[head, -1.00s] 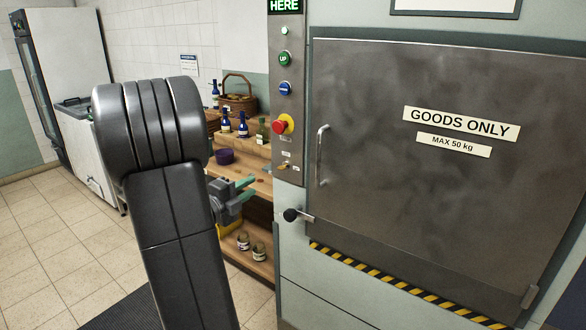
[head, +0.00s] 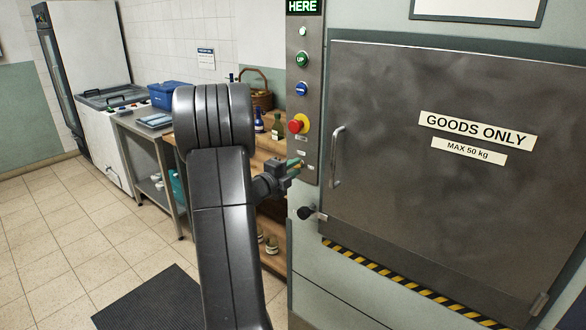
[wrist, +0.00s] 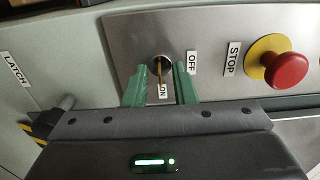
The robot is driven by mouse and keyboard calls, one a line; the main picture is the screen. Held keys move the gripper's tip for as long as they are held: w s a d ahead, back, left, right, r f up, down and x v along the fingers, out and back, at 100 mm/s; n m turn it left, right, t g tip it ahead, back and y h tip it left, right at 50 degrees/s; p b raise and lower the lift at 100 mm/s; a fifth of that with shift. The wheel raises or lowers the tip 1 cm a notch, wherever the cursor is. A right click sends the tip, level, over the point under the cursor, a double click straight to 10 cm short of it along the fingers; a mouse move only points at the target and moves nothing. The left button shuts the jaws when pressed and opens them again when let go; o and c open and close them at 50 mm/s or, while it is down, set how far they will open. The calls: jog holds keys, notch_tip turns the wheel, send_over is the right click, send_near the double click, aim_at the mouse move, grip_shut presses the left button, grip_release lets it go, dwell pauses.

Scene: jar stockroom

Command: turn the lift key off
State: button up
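The lift key (wrist: 157,72) is a thin brass-coloured key in a round lock on a steel panel. In the wrist view it points down toward the ON label (wrist: 163,92); the OFF label (wrist: 192,62) is to its right. My gripper (wrist: 159,76) is open, with one green finger on each side of the key and gaps between. In the head view my gripper (head: 297,166) is at the lower part of the control panel (head: 307,90), where I cannot make out the key clearly.
A red STOP button (wrist: 286,70) on a yellow base is right of the key in the wrist view. A latch knob (head: 306,213) and door handle (head: 337,156) stick out beside the steel lift door (head: 440,210). Wooden shelves (head: 272,146) with bottles stand behind my arm.

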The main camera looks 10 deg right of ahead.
jog(key=shift+c, duration=0.4)
grip_shut()
jog(key=shift+n, duration=0.3)
jog(key=shift+n+p, duration=3.65)
jog(key=shift+n, duration=4.95)
jog(key=shift+f, duration=0.1)
